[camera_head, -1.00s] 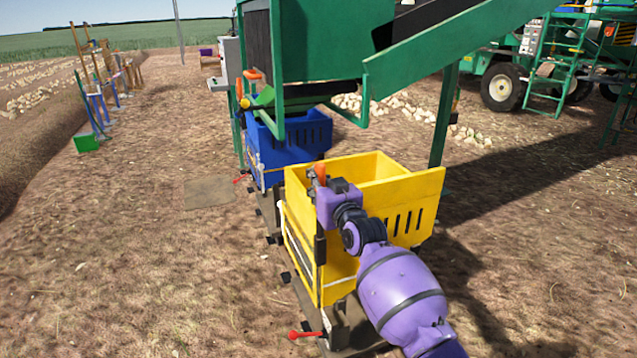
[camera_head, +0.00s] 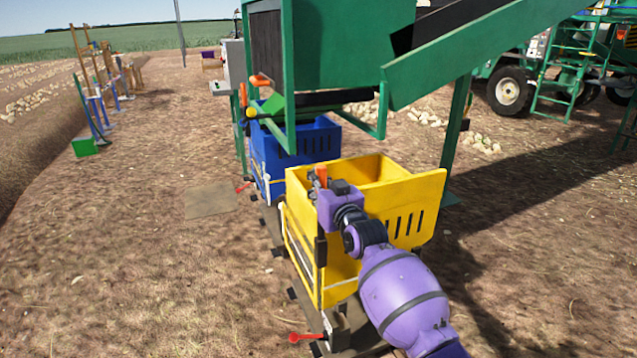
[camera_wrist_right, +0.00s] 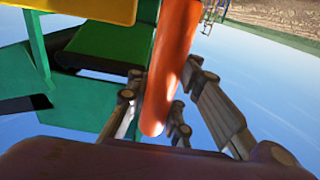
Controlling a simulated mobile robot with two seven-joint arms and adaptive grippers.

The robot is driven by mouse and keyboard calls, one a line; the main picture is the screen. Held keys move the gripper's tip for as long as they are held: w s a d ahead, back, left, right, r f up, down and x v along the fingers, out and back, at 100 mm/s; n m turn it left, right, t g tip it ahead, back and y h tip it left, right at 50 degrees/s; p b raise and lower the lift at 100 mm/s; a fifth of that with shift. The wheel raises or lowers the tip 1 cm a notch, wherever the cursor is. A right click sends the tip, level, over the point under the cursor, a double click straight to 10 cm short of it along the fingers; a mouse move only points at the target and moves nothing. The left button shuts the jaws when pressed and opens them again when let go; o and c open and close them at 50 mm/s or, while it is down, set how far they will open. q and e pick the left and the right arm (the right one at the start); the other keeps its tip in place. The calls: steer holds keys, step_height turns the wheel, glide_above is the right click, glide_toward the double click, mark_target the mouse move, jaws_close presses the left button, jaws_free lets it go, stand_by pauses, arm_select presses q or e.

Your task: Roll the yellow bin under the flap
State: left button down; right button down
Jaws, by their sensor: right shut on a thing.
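The yellow bin (camera_head: 405,205) stands upright on the low track in the head view, nearer to me than the blue bin (camera_head: 300,150). My right gripper (camera_head: 319,180) is at its near left top corner, shut on the bin's orange handle (camera_wrist_right: 172,65). The wrist view shows the fingers on either side of that handle. What looks like the flap, a green plate (camera_head: 275,103), hangs at the hopper's lower left, above the blue bin. The yellow bin is in front of the hopper, not under that plate. My left gripper is out of view.
The green hopper (camera_head: 345,45) and its sloping chute (camera_head: 470,50) stand over the track on green legs. Red levers (camera_head: 306,337) stick out left of the track. Open soil lies to the left, with a flat plate (camera_head: 210,200) on it.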

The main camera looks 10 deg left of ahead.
steer(key=shift+f, duration=0.15)
steer(key=c, duration=1.5)
jaws_free()
steer(key=shift+c, duration=0.2)
steer(key=shift+s+d, duration=0.1)
steer(key=v, duration=1.2)
